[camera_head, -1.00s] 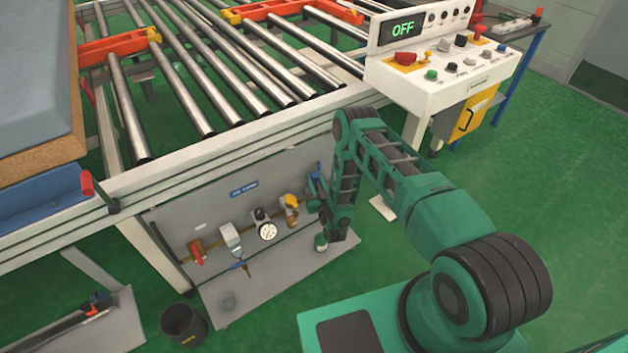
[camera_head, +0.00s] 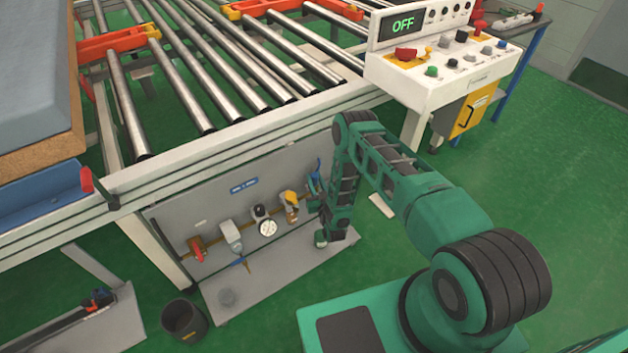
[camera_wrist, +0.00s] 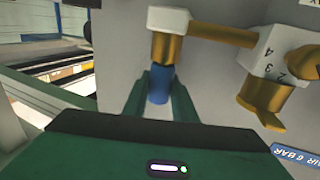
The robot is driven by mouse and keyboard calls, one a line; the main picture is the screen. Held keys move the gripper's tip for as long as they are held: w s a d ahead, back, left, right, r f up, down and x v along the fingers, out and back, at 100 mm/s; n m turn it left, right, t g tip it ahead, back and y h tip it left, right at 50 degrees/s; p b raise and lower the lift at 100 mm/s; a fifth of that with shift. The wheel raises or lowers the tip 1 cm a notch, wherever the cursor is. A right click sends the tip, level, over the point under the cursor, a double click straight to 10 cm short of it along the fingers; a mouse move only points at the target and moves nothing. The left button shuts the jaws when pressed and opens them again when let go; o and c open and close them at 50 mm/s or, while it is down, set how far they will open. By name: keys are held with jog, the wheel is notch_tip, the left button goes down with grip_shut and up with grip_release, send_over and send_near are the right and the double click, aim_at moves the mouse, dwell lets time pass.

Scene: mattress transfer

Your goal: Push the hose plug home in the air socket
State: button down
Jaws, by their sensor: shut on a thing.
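The hose plug (camera_wrist: 158,88) is a blue cylinder between the green fingers of my gripper (camera_wrist: 160,97) in the wrist view. My gripper is shut on it. The air socket (camera_wrist: 166,48) is a brass fitting under a white block. It lines up with the plug's far end, and the two appear to meet. I cannot tell how deep the plug sits. In the head view my forearm hides most of the gripper and the plug, at the right end of the grey air panel (camera_head: 285,165).
The panel carries a red-handled valve (camera_head: 197,248), a gauge (camera_head: 267,228) and a yellow-topped fitting (camera_head: 290,199). A brass part (camera_wrist: 265,100) with a numbered white block stands close by my gripper. The roller table frame (camera_head: 240,150) is above. A dark bin (camera_head: 184,322) stands on the floor.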

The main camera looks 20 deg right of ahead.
jog(key=shift+f, duration=0.2)
jog(key=c, duration=1.4)
grip_release()
jog(key=shift+o, duration=0.2)
jog(key=shift+s, duration=0.1)
jog(key=s, duration=1)
jog(key=shift+s, duration=0.3)
jog(key=shift+f, duration=0.1)
